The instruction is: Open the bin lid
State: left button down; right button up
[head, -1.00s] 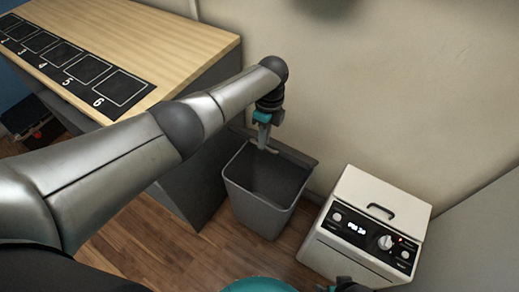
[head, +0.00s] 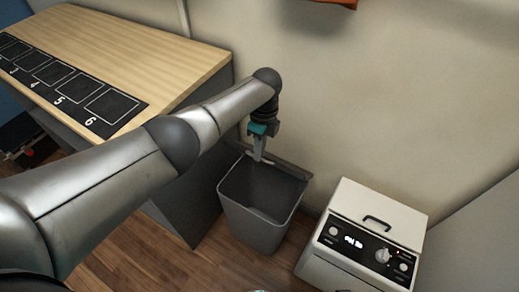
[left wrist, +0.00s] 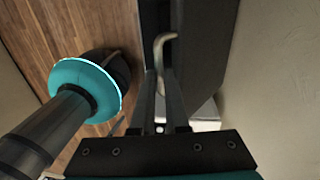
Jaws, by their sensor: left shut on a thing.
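The grey bin (head: 262,222) stands on the floor beside the wooden-topped counter, and its dark inside shows from above. Its lid (head: 290,169) is raised at the back, seen as a dark strip near the wall. My left gripper (head: 259,152) reaches down over the back of the opening, at the lid. It is shut on the lid's pale handle, whose curved end (left wrist: 163,45) shows just past the fingertips in the left wrist view. The dark panel beside the fingers there looks like the lid (left wrist: 205,45). My right gripper is not clearly in view.
A white appliance (head: 398,215) with knobs and a top handle stands right of the bin. The counter (head: 150,45) with numbered squares is on the left. The wall is close behind the bin. Some wooden floor (head: 140,262) is clear in front.

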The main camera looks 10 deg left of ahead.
dwell(0.4)
pick_arm(q)
jog(key=c, duration=0.9)
grip_release()
